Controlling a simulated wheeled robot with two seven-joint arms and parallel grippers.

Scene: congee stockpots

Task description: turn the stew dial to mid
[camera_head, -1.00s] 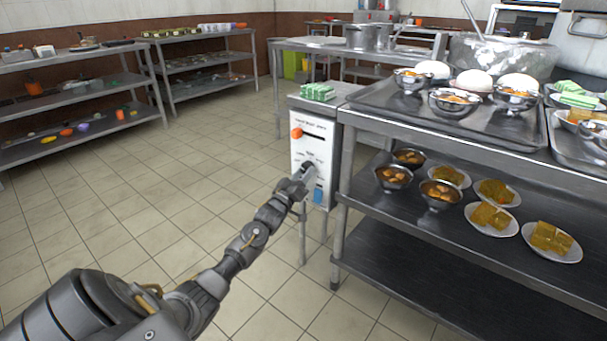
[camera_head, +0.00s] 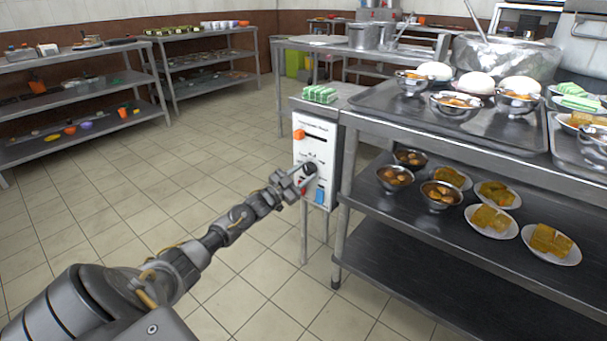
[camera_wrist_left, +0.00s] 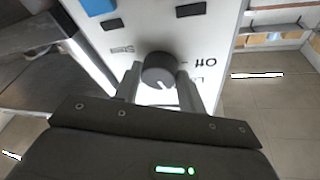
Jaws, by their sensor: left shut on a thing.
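The stew dial (camera_wrist_left: 159,68) is a round dark knob with a short white pointer mark, on a white control panel (camera_wrist_left: 155,15). In the left wrist view the mark points down and slightly right; printed labels, including "Off" at right, appear upside down. My left gripper (camera_wrist_left: 160,88) has one finger on each side of the dial and is shut on it. In the head view the left gripper (camera_head: 304,175) reaches the front of the panel, largely hiding the dial (camera_head: 310,167). My right gripper is not in view.
The panel also carries an orange slider knob (camera_head: 299,134) above and a blue button (camera_head: 319,196) below. A metal table (camera_head: 345,190) with bowls and plates stands close on the right. Open tiled floor (camera_head: 150,210) lies to the left, with shelves beyond.

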